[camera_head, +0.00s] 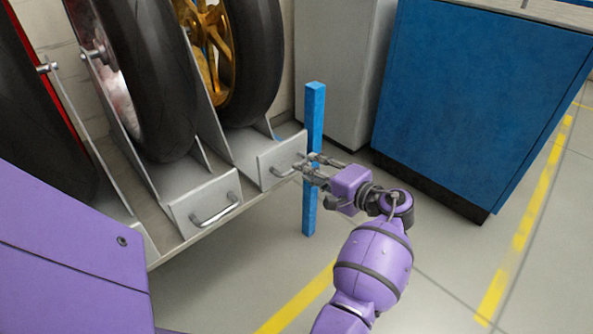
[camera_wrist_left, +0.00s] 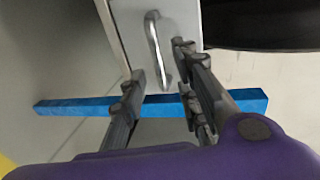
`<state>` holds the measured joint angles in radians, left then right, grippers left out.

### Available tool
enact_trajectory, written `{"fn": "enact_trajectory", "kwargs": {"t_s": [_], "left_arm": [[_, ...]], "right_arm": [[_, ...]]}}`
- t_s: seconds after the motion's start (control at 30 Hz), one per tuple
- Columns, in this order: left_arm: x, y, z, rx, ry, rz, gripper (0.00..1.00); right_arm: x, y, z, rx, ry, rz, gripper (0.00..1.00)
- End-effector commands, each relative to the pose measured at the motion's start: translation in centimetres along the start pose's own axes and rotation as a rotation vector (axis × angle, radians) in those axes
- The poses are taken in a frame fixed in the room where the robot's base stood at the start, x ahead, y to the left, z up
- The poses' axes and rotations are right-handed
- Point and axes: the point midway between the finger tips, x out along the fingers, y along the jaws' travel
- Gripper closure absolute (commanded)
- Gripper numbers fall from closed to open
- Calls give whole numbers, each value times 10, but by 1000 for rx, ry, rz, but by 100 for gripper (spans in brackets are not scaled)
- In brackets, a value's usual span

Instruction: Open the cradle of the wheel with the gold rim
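The wheel with the gold rim (camera_head: 213,52) stands in a grey metal cradle at the right end of the rack. The cradle's front plate (camera_head: 268,163) carries a bar handle, partly hidden by my fingers in the head view. My left gripper (camera_head: 306,168) is at this front plate, right at the handle. The fingers look open; I cannot tell whether one touches the handle. My right gripper is not in view.
A neighbouring cradle with a handle (camera_head: 215,212) holds another black-tyred wheel (camera_head: 150,90) to the left. A blue post (camera_head: 313,110) stands close beside my left gripper. A blue cabinet (camera_head: 470,95) stands on the right.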

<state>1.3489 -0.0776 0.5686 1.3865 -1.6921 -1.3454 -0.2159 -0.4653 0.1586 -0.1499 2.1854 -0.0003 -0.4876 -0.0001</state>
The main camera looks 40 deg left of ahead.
Motion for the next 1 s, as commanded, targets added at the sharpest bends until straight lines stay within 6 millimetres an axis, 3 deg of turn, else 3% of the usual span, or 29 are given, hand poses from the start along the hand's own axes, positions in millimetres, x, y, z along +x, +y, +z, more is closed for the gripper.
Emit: {"fn": "enact_trajectory", "kwargs": {"t_s": [0.1,0.3,0.67,0.9,1.0], "left_arm": [[22,2,0,0,-1,0,71],[45,1,-1,0,3,0,71],[51,1,-1,0,4,1,71],[50,2,-1,1,4,2,100],[50,2,-1,2,4,3,100]], "right_arm": [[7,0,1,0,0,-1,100],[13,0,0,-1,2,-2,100],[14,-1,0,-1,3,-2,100],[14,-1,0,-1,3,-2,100],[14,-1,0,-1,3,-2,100]]}}
